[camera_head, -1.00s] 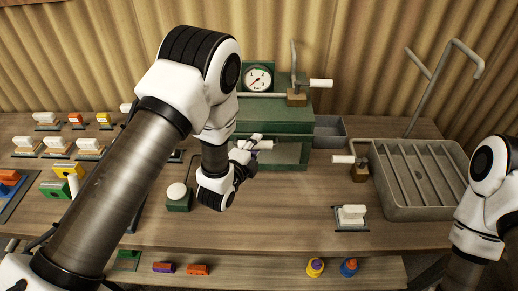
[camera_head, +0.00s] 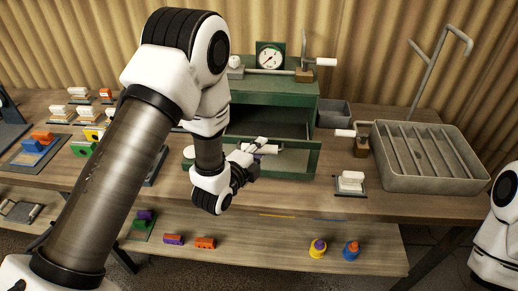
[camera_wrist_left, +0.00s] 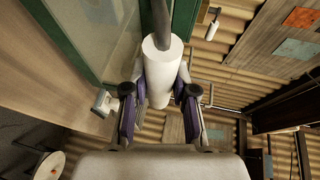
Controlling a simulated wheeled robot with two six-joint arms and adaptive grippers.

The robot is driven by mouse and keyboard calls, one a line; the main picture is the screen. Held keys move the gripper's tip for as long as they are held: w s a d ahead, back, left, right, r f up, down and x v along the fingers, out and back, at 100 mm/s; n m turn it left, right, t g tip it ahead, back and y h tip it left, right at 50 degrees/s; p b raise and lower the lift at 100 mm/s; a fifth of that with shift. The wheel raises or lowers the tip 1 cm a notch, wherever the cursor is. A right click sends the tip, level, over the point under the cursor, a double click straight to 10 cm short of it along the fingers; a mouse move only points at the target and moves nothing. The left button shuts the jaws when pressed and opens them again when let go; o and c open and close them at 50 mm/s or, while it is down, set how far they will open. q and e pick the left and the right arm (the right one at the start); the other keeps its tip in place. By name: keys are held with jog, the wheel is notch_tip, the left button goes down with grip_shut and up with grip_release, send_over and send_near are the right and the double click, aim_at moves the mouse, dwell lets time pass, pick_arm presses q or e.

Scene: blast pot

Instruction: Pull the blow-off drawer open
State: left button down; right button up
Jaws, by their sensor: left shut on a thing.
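The green cabinet (camera_head: 283,87) stands at the back of the bench. Its blow-off drawer (camera_head: 297,163) is pulled partly out toward me, with a dark opening above and behind its front. My left gripper (camera_head: 259,147) is at the drawer's front, shut on the white drawer handle (camera_head: 269,149). In the left wrist view the handle (camera_wrist_left: 158,75) is a white cylinder between the two purple-padded fingers (camera_wrist_left: 158,100). The green drawer edge (camera_wrist_left: 75,35) runs along the upper left there. My right arm shows only at the right edge; its gripper is out of view.
A grey slotted tray (camera_head: 440,184) stands right of the cabinet, beside a white-handled lever valve (camera_head: 361,139). A white block on a small base (camera_head: 350,182) sits near the bench's front edge. A pressure gauge (camera_head: 270,56) tops the cabinet. The lower shelf (camera_head: 260,246) holds small coloured pieces.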

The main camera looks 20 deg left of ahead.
pick_arm(q)
jog(key=shift+f, duration=0.1)
jog(key=c, duration=0.9)
grip_release()
jog(key=shift+d, duration=0.1)
jog(key=shift+w, duration=0.1)
jog(key=d+v, duration=0.1)
jog(key=v, duration=0.6)
jog(key=shift+s+a, duration=0.25)
jog(key=shift+a, duration=0.2)
